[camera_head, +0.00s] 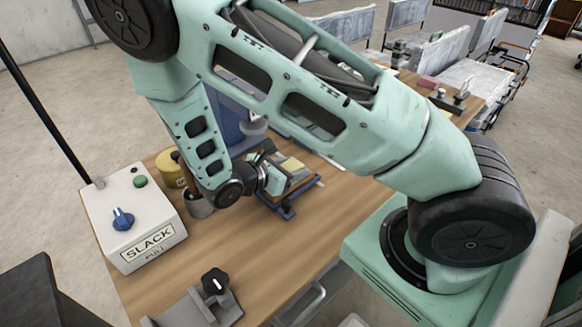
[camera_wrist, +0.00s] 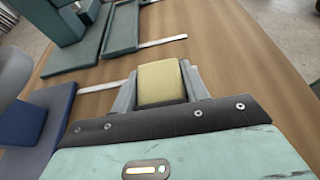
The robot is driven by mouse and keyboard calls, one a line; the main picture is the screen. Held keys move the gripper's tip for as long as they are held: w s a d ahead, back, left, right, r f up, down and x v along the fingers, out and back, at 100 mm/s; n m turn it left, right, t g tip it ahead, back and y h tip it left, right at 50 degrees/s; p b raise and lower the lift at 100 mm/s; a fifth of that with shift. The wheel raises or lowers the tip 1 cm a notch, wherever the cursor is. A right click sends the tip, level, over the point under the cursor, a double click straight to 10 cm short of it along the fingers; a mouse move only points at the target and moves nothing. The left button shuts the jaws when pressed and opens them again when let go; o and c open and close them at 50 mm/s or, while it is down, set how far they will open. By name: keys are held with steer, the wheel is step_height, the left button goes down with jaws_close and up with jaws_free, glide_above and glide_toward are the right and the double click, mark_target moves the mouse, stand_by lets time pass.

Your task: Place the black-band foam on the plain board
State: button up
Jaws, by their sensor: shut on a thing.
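My gripper (camera_wrist: 160,88) is shut on a yellow foam block (camera_wrist: 160,82) in the wrist view, with a grey finger on each side of it. Dark green boards (camera_wrist: 76,60) lie at the upper left, and a blue board (camera_wrist: 42,115) at the left. I cannot tell which is the plain board. In the head view my gripper (camera_head: 277,184) is at the boards and partly hidden by my arm.
A white control box (camera_head: 130,220) marked SLACK stands on the left of the wooden table (camera_head: 225,245). A yellow tin (camera_head: 170,167) and a grey cup (camera_head: 199,205) stand near my wrist. A black-knobbed fixture (camera_head: 215,282) is at the front. The table's middle front is clear.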

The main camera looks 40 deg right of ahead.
steer(key=shift+f, duration=0.2)
steer(key=o, duration=1)
steer(key=shift+r, duration=0.1)
steer(key=shift+r, duration=0.15)
steer(key=b+v, duration=0.1)
steer(key=v, duration=1.1)
steer(key=shift+s+a+r+m+y, duration=1.9)
steer(key=shift+s+y, duration=0.45)
steer(key=shift+s, duration=0.55)
steer(key=shift+s+a+r+m+y, duration=1.65)
steer(key=shift+s+a+y, duration=0.5)
steer(key=shift+s, duration=0.75)
steer(key=shift+s+a+r+m+y, duration=1.8)
steer(key=shift+s+y, duration=0.7)
steer(key=shift+s, duration=0.4)
